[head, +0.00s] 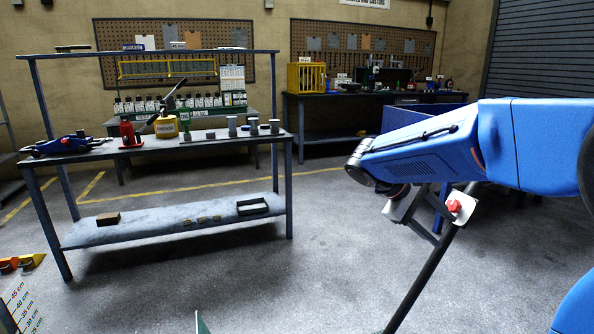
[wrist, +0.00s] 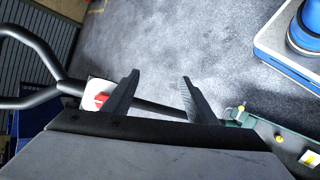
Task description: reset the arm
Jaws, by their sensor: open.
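My gripper (wrist: 160,78) is open in the wrist view, with its two dark fingers apart. The trolley jack's dark handle bar (wrist: 150,104) crosses the picture behind the fingers and shows in the gap between them. I cannot tell whether either finger touches it. A white plate with a red knob (wrist: 101,99) sits on the handle just left of the left finger. In the head view the handle (head: 420,282) slants down below my blue arm, with the red knob (head: 454,206) near its upper end. A green part (wrist: 262,128), perhaps the jack's body, shows at right in the wrist view.
A two-level workbench (head: 75,155) with tools, a red bottle jack and weights stands at left. A blue bin (head: 405,115) stands behind my arm. A height scale (head: 15,300) is at lower left. The middle floor is clear.

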